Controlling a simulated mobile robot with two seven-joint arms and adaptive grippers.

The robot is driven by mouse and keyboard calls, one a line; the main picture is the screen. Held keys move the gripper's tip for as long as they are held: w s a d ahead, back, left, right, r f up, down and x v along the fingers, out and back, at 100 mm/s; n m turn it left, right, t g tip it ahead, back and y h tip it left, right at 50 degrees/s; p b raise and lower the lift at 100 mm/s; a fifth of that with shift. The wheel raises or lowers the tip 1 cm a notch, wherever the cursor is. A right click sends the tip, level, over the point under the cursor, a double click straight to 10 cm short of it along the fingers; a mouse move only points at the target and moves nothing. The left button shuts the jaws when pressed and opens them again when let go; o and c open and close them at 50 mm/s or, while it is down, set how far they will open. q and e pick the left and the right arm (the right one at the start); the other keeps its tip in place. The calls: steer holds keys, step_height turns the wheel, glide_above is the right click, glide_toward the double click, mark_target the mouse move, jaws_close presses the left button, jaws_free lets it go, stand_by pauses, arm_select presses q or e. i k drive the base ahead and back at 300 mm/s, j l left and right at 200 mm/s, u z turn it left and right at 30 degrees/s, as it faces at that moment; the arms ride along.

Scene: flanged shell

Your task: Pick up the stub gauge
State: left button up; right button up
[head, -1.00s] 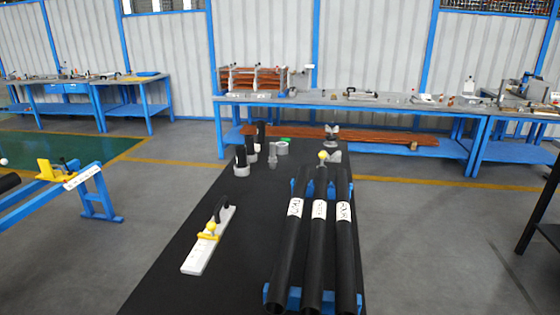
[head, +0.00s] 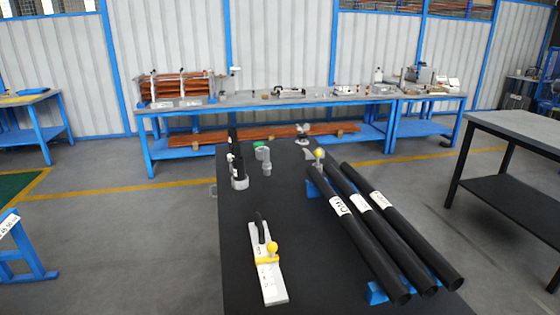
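No label marks any thing as the stub gauge, so I cannot tell for certain which one it is. A long white plate (head: 271,290) with a yellow clamp, yellow knob and black handle lies on the black-topped table (head: 325,280), near its left edge. Farther back stand grey-and-black cylindrical pieces (head: 239,175) and a grey fitting (head: 266,168). Neither of my grippers is in view.
Three black tubes (head: 369,238) with white labels lie on blue supports (head: 377,293) on the table's right. A blue workbench (head: 300,112) stands along the back wall. A grey-topped table (head: 522,128) stands at right.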

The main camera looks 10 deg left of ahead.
mark_target(267, 167)
steer(key=i+j+z, duration=0.15)
steer(key=j+z, duration=0.25)
steer(key=j, duration=0.65)
steer(key=j+z, duration=0.45)
steer(key=j, duration=0.6)
steer(key=k+j+z, duration=0.1)
steer(key=j+z, duration=0.3)
steer(key=j, duration=0.65)
